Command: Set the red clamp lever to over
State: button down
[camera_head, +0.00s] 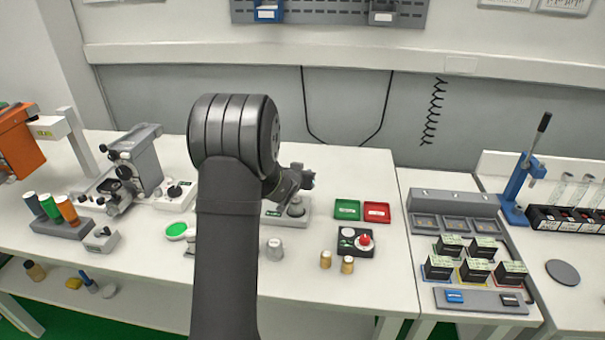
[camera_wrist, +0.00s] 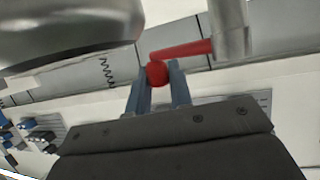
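The red clamp lever (camera_wrist: 187,49) shows in the wrist view as a red bar with a round red knob (camera_wrist: 157,75) at its left end. Its right end meets a grey upright post (camera_wrist: 229,28). My gripper (camera_wrist: 159,70) has its two blue-grey fingers on either side of the knob. The knob fills the narrow gap between them, so the gripper looks shut on it. In the head view my gripper (camera_head: 306,179) is above a grey fixture (camera_head: 296,206) on the bench. The red lever cannot be made out there.
A green tray (camera_head: 347,209) and a red tray (camera_head: 377,212) lie right of the fixture. A black box with a red button (camera_head: 365,241) is in front of them. A grey knurled part (camera_head: 275,248) and two small brass parts (camera_head: 326,259) stand near the front edge. A microscope-like device (camera_head: 140,160) stands left.

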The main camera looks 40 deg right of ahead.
jog(key=shift+s+m+g, duration=0.15)
jog(key=shift+m+g, duration=0.15)
jog(key=shift+s+a+m+g+h, duration=0.2)
jog(key=shift+s+m+g+h, duration=0.25)
jog(key=shift+m+g, duration=0.2)
jog(key=shift+s+a+m+g+h, duration=0.15)
jog(key=shift+s+m+g+h, duration=0.15)
jog(key=shift+m+g+h, duration=0.25)
jog(key=shift+s+a+m+g+h, duration=0.1)
jog(key=shift+s+a+m+g, duration=0.2)
jog(key=shift+m+g, duration=0.5)
jog(key=shift+s+a+m+g+h, duration=0.1)
jog(key=shift+s+a+m+g, duration=0.25)
jog(key=shift+m+g, duration=0.5)
jog(key=shift+s+a+m+g+h, duration=0.15)
jog(key=shift+s+m+g, duration=0.4)
jog(key=shift+g, duration=0.4)
jog(key=c, duration=1.3)
grip_release()
jog(key=v, duration=1.7)
jog(key=shift+w+a, duration=0.15)
jog(key=shift+a, duration=0.05)
